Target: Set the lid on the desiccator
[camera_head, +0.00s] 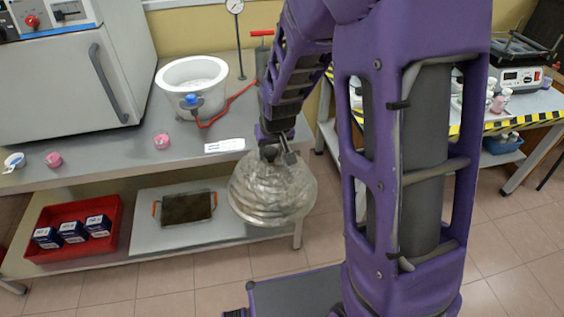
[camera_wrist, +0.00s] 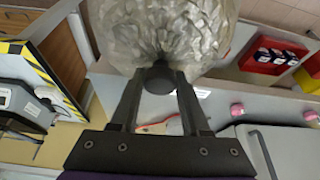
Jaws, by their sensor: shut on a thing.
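The desiccator lid (camera_head: 272,190) is a domed, greyish translucent cover with a dark knob on top. It hangs in the air in front of the bench's front edge. My gripper (camera_head: 272,150) is shut on its knob from above. In the wrist view the fingers (camera_wrist: 158,88) close on the dark knob, and the lid (camera_wrist: 160,30) fills the top of the picture. The desiccator (camera_head: 193,88) is a white round bowl, open at the top, on the bench at the back. A blue valve on its side joins a red hose. The lid is apart from it, to the right and nearer me.
A large oven (camera_head: 75,75) stands left of the bowl. Pink-filled cups (camera_head: 161,141) and a white label (camera_head: 225,145) lie on the grey bench (camera_head: 110,155). A gauge stand (camera_head: 237,40) stands behind the bowl. The lower shelf holds a red tray (camera_head: 75,252).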

